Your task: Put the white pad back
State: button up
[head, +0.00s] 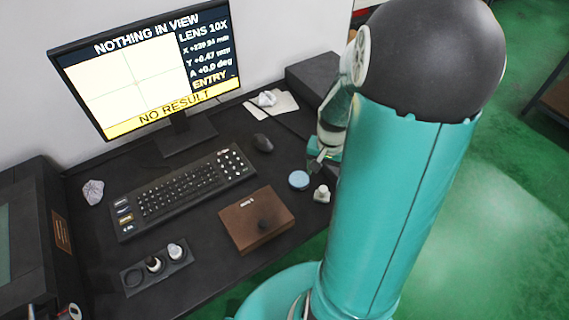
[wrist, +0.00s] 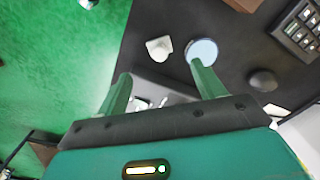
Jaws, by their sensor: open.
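A small white piece with a knob-like top, which looks like the white pad (head: 321,194), stands on the dark desk near its right edge. In the wrist view the white pad (wrist: 159,48) lies just beyond and between my fingertips, apart from them. My gripper (wrist: 160,72) is open and empty; in the head view it is mostly hidden by my arm. A dark holder (head: 138,283) sits at the front left of the desk. Its left round place looks empty; two small pieces, one dark and white and one whitish, stand in the others.
A pale blue disc (head: 299,180) lies beside the pad, close to my right fingertip in the wrist view (wrist: 203,50). A brown box (head: 243,224), a keyboard (head: 185,190), a mouse (head: 262,143) and a monitor (head: 140,75) occupy the desk. Crumpled white material (head: 266,99) lies at the back.

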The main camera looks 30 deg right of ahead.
jog(key=w+a+r+n+t+h, duration=0.15)
jog(key=a+r+n, duration=0.35)
jog(key=a+r, duration=0.7)
jog(key=s+a+r+n+t+y, duration=0.1)
jog(key=s+a+r+n+t, duration=0.3)
jog(key=a+r, duration=0.6)
jog(key=shift+s+r+n+y, duration=0.4)
jog(key=shift+s+n, duration=0.1)
jog(key=shift+s, duration=0.4)
